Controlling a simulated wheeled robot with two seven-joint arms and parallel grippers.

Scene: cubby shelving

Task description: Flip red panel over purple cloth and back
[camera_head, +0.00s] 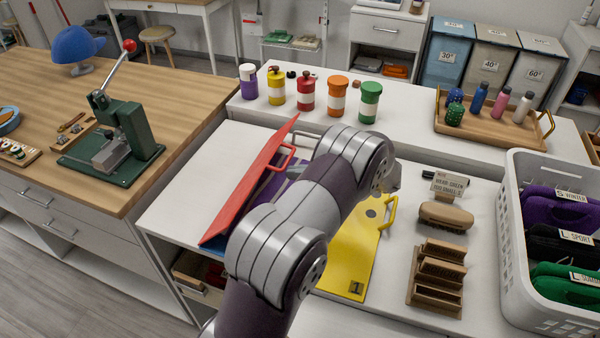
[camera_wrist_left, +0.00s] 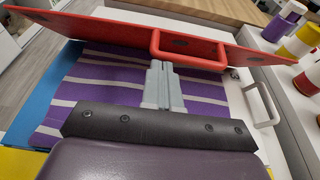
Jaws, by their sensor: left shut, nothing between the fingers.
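The red panel (camera_head: 255,185) stands tilted up, its lower edge toward the left of the white worktop. Its red handle (camera_head: 284,158) faces right. In the left wrist view the panel (camera_wrist_left: 110,32) crosses the top, with the handle (camera_wrist_left: 192,64) at its middle. The purple cloth (camera_wrist_left: 125,85), with pale stripes, lies flat below; little of it (camera_head: 267,187) shows in the head view behind my arm. My left gripper (camera_wrist_left: 160,66) is shut and empty, its fingertips at the handle's lower left; I cannot tell whether they touch. My right gripper is not in view.
A yellow panel (camera_head: 345,260) with a yellow handle lies right of my arm. A blue panel edge (camera_wrist_left: 40,95) and a white handle (camera_wrist_left: 262,105) flank the cloth. Several coloured jars (camera_head: 306,94) line the raised back ledge.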

